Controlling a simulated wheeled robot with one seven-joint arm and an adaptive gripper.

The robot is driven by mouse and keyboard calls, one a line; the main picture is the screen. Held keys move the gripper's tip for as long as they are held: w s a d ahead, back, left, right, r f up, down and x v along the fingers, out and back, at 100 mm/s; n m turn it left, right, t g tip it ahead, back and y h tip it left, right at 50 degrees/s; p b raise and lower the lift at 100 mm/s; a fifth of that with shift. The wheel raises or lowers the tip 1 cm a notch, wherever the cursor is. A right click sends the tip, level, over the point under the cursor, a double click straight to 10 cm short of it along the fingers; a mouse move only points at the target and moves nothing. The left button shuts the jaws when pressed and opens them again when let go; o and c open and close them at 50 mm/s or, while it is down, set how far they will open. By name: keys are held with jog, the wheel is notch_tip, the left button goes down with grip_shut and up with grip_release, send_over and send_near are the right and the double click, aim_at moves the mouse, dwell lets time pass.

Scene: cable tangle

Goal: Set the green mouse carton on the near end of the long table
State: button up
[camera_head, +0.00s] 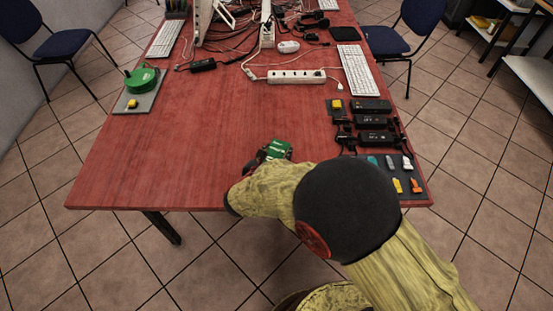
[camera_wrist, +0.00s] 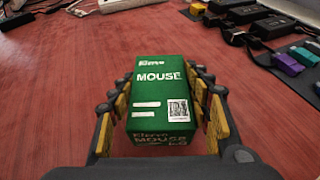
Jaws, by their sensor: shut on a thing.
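The green mouse carton (camera_wrist: 158,95) lies between the two finger pads of my gripper (camera_wrist: 162,125) in the wrist view, its printed "MOUSE" face up. My gripper is shut on it. In the head view the carton (camera_head: 278,148) shows as a small green patch beyond my gripper (camera_head: 264,155), over the near part of the long red table (camera_head: 190,150). My arm hides part of the gripper and the near edge there. I cannot tell whether the carton touches the tabletop.
Black power adapters (camera_head: 372,122) and a dark mat with coloured connectors (camera_head: 418,186) lie along the right edge. A white power strip (camera_head: 296,76), keyboard (camera_head: 355,70) and cables lie farther back. A green reel (camera_head: 141,76) sits at left. The near left tabletop is clear.

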jog(key=shift+f+b, duration=0.3)
jog(key=shift+f, duration=0.75)
jog(key=shift+f, duration=0.15)
jog(key=o, duration=1.2)
jog(key=shift+s, duration=0.1)
jog(key=shift+s+a+r, duration=0.15)
jog(key=shift+r, duration=0.1)
jog(key=p+v, duration=0.4)
jog(key=v, duration=0.7)
jog(key=shift+s+a, duration=0.15)
jog(key=shift+s, duration=0.15)
